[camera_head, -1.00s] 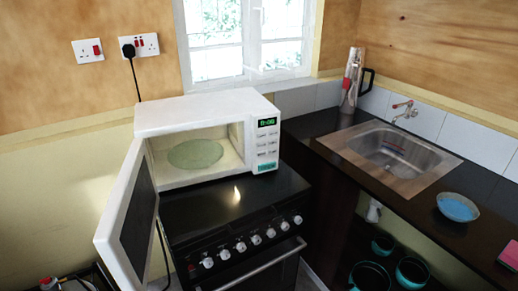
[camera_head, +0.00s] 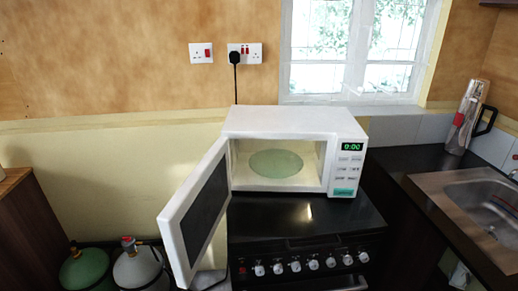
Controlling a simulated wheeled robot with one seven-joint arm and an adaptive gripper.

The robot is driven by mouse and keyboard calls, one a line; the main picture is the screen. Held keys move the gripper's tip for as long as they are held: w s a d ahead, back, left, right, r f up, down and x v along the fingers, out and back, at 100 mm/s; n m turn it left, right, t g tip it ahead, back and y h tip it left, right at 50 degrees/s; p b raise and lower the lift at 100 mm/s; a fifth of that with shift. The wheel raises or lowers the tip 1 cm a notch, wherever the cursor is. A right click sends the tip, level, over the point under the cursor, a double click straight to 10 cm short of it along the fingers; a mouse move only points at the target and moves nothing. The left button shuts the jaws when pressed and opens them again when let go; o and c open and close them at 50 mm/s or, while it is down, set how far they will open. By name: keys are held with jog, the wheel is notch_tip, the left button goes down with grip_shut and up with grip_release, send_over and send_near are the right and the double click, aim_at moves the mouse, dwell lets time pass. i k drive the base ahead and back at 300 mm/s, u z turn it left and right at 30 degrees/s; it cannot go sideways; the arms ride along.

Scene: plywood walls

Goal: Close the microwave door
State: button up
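The white microwave (camera_head: 290,123) stands on top of a black stove in the middle of the head view. Its door (camera_head: 197,214) is wide open, hinged on the left side and swung out toward me. The inside shows a round glass plate (camera_head: 276,163) and looks otherwise empty. The control panel (camera_head: 348,168) with a green display is on the right of the front. My gripper is not in view, and nothing touches the door.
The black stove (camera_head: 300,222) has a row of knobs on its front. A dark counter with a metal sink (camera_head: 478,208) is at right. Gas cylinders (camera_head: 138,268) stand on the floor left of the door, near a brown cabinet (camera_head: 30,235). A plug and cord (camera_head: 235,58) hang behind the microwave.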

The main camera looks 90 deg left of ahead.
aim_at(188, 224)
jog(key=z, duration=0.05)
jog(key=i, duration=0.1)
jog(key=u, duration=2.6)
jog(key=k, duration=1.1)
jog(key=u, duration=1.5)
jog(key=i, duration=0.5)
jog(key=u, duration=0.05)
